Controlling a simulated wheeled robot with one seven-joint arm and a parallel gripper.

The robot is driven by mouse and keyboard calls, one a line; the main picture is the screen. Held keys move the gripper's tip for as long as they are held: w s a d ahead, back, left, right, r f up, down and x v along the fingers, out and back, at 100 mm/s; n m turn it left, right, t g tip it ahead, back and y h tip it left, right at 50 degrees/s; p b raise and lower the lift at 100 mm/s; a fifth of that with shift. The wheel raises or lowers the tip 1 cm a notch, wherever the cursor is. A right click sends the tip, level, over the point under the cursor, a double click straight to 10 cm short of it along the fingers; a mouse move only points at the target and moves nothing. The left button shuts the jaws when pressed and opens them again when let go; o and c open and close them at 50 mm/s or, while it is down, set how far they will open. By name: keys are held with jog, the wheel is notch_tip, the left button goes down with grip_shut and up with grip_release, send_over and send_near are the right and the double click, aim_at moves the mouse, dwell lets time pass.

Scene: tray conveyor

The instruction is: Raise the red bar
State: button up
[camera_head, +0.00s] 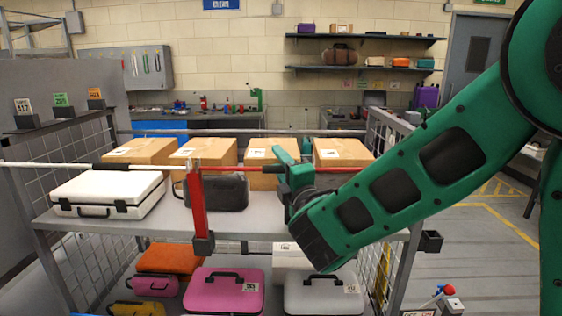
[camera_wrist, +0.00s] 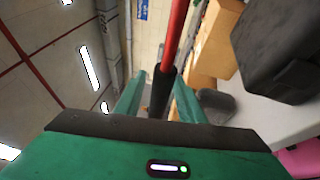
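The red bar (camera_head: 222,168) runs level across the front of the shelf rack, with a white left part and dark sleeves. My gripper (camera_head: 292,172) is at a dark sleeve on its right part. In the wrist view the red length (camera_wrist: 177,25) leads into a black sleeve (camera_wrist: 162,90), which lies between the two green fingers of my gripper (camera_wrist: 158,85). The fingers stand on either side of the sleeve. I cannot tell whether they press on it.
An upright red post (camera_head: 197,205) stands at the rack front. Behind the bar, the upper shelf (camera_head: 150,222) holds several cardboard boxes (camera_head: 205,150), a white case (camera_head: 108,192) and a dark bag (camera_head: 226,192). Pink (camera_head: 222,292) and other cases lie below.

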jog(key=shift+w+a, duration=0.2)
jog(key=shift+w, duration=0.1)
jog(key=shift+c, duration=0.6)
grip_shut()
jog(key=d+r+m+t+h, duration=0.15)
jog(key=d+r+m, duration=0.3)
jog(key=r, duration=0.55)
jog(key=d+r+m+t+h, duration=0.15)
jog(key=d+r+m, duration=0.3)
jog(key=r, duration=0.55)
jog(key=d+r+m+t+h, duration=0.15)
jog(key=d+r+m, duration=0.3)
jog(key=r, duration=0.55)
jog(key=d+r+m+h, duration=0.2)
jog(key=d+m+h, duration=0.1)
jog(key=d, duration=0.7)
jog(key=s+d+r+m+g+h, duration=0.1)
jog(key=d+r+m+h, duration=0.2)
jog(key=d+m, duration=0.3)
jog(key=d+r+m+h, duration=0.3)
jog(key=d+m, duration=0.2)
jog(key=d, duration=0.9)
jog(key=shift+s+d+g, duration=0.35)
jog(key=shift+d, duration=0.05)
